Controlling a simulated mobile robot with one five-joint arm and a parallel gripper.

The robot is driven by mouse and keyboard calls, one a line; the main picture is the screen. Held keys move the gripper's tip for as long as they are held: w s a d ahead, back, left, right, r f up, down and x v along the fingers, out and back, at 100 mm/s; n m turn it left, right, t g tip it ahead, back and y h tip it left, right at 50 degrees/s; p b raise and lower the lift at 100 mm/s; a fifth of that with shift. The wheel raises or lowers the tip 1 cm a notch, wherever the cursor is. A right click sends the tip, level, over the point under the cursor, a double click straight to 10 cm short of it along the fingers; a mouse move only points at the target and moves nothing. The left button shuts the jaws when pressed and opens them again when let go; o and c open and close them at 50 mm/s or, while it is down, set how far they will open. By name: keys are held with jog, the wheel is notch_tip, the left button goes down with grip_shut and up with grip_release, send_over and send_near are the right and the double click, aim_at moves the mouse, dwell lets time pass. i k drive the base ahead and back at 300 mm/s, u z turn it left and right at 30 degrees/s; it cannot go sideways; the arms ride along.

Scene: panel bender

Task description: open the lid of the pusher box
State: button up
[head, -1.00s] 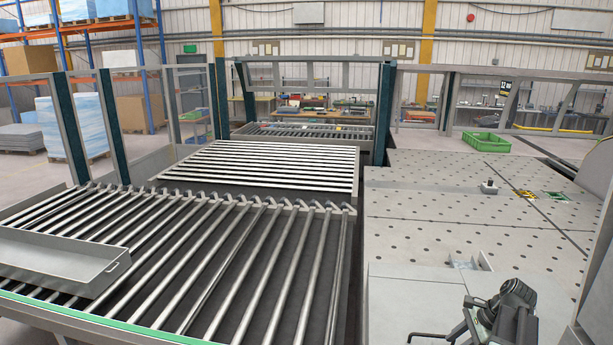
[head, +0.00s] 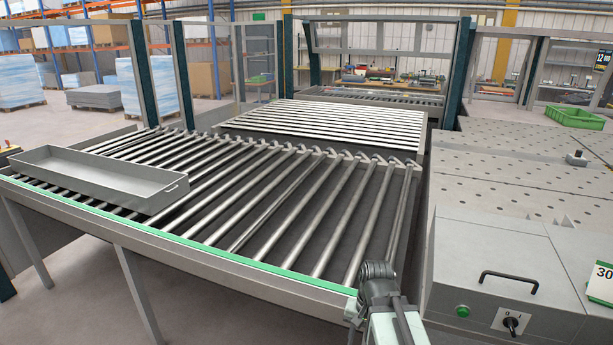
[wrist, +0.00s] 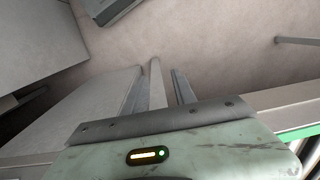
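The pusher box (head: 458,268) is a grey metal box at the lower right of the head view. Its lid (head: 470,252) looks closed and has a black bar handle (head: 510,278) near its front edge. Below the handle are a green button (head: 462,311) and a black rotary switch (head: 510,322). My arm shows at the bottom of the head view, left of the box and apart from the handle. In the wrist view my gripper's pale green housing and dark metal front strip (wrist: 165,120) show.
A roller table (head: 250,215) with a green front edge lies left of the box, bearing a grey tray (head: 110,185). A perforated plate table (head: 500,165) lies behind the box. A sign (head: 602,281) stands at the right edge. Open floor (head: 215,310) shows at lower left.

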aim_at(524, 268)
jog(key=z, duration=0.45)
jog(key=k, duration=1.25)
jog(key=u, duration=0.95)
jog(key=i, duration=1.05)
